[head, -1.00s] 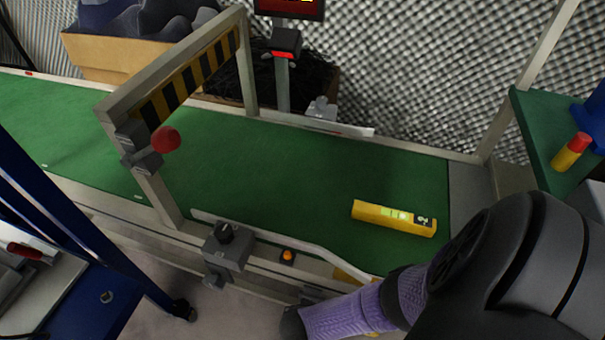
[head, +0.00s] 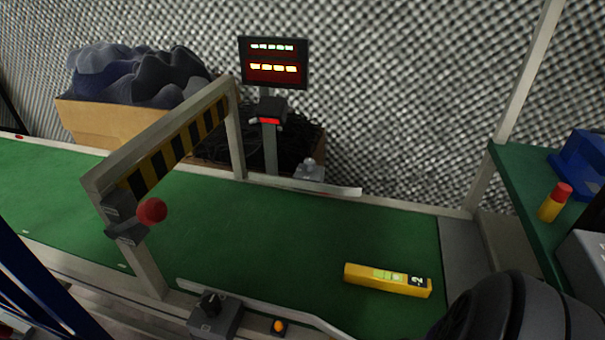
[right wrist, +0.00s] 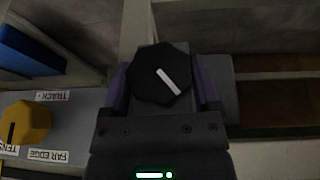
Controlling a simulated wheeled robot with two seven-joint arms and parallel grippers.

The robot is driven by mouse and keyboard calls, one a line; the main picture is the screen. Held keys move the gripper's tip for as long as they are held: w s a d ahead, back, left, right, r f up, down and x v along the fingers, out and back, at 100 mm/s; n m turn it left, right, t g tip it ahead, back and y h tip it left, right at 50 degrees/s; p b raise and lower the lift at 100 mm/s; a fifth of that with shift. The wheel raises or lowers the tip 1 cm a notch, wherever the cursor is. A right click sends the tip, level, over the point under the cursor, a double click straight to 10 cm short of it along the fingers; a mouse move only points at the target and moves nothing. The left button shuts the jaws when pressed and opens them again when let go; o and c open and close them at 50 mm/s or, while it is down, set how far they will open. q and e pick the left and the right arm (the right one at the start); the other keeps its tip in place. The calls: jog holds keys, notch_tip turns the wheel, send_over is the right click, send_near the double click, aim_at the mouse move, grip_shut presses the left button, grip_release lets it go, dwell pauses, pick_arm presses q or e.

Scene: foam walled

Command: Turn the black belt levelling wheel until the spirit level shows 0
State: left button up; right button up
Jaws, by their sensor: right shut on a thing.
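The black wheel (right wrist: 150,85) is eight-sided with a white pointer line slanting down to the right, in the right wrist view. My right gripper (right wrist: 164,92) is shut on it, with a purple-grey finger on each side. The yellow spirit level (head: 360,277) lies on the green belt (head: 290,235) in the head view. Its vial glows green, and its small dark display seems to read -2. The wheel and right gripper are out of the head view; only a dark part of my right arm shows at bottom right. My left gripper is in neither current view.
A yellow knob (right wrist: 28,122) sits left of the wheel, by labels including TRACK and FAR EDGE. A striped gate (head: 180,148) with a red ball knob (head: 152,211) spans the belt. A grey box with a black dial (head: 210,303) and an orange button (head: 279,326) line the near edge.

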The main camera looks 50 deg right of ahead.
jog(key=shift+g, duration=0.5)
jog(key=shift+a+g+h, duration=0.1)
jog(key=shift+g+h, duration=0.2)
jog(key=shift+f+n+g+h+b, duration=0.2)
jog(key=shift+n+g+h+b, duration=0.25)
jog(key=shift+g+b, duration=0.4)
jog(key=shift+g+h+b, duration=0.25)
jog(key=shift+g+b, duration=0.05)
jog(key=shift+g, duration=0.25)
jog(key=shift+w+n+g+b, duration=0.1)
jog(key=shift+n+g+b, duration=0.15)
jog(key=shift+g+b, duration=0.25)
pick_arm(q)
jog(key=shift+w+f, duration=0.45)
jog(key=shift+w, duration=0.25)
jog(key=shift+w+f, duration=0.4)
jog(key=shift+w, duration=0.3)
jog(key=shift+w+f, duration=0.45)
jog(key=shift+w, duration=0.25)
pick_arm(e)
jog(key=shift+r+h, duration=0.15)
jog(key=shift+h, duration=0.15)
jog(key=o, duration=1.1)
